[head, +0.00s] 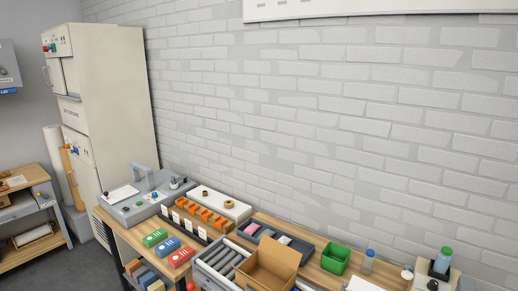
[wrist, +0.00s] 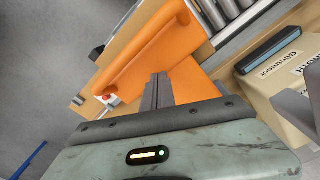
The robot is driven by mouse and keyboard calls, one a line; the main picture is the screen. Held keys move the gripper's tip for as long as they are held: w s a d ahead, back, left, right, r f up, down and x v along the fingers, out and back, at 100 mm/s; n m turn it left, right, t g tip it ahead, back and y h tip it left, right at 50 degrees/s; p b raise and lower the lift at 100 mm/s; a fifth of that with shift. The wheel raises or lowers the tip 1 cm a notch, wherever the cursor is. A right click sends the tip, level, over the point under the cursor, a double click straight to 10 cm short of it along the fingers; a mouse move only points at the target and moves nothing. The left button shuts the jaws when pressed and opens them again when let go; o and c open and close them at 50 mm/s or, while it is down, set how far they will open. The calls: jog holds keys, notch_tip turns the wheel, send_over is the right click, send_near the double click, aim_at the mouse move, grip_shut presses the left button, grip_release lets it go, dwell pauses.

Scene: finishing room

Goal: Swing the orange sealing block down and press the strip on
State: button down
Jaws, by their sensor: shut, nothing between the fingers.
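The orange sealing block (wrist: 145,52) is large in the upper middle of the wrist view, with a rounded raised edge and a flat orange part running down to the right. My gripper (wrist: 158,78) is shut and empty, its two dark fingers together directly in front of the orange block. I cannot tell whether the fingertips touch it. A closed cardboard box (wrist: 292,78) with printed labels is at the right, with a dark bar with a blue face (wrist: 270,50) at its top. I cannot make out the strip for certain. My gripper is not visible in the head view.
Grey rollers (wrist: 238,8) run beside the block; they also show in the head view (head: 222,263) next to an open cardboard box (head: 268,268). The bench holds coloured boxes (head: 168,245) and a green bin (head: 336,259).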

jog(key=shift+f+b, duration=0.8)
jog(key=shift+b, duration=0.05)
dwell(0.6)
jog(key=shift+r, duration=0.1)
dwell(0.8)
notch_tip(320, 180, up, 7)
jog(key=p, duration=0.7)
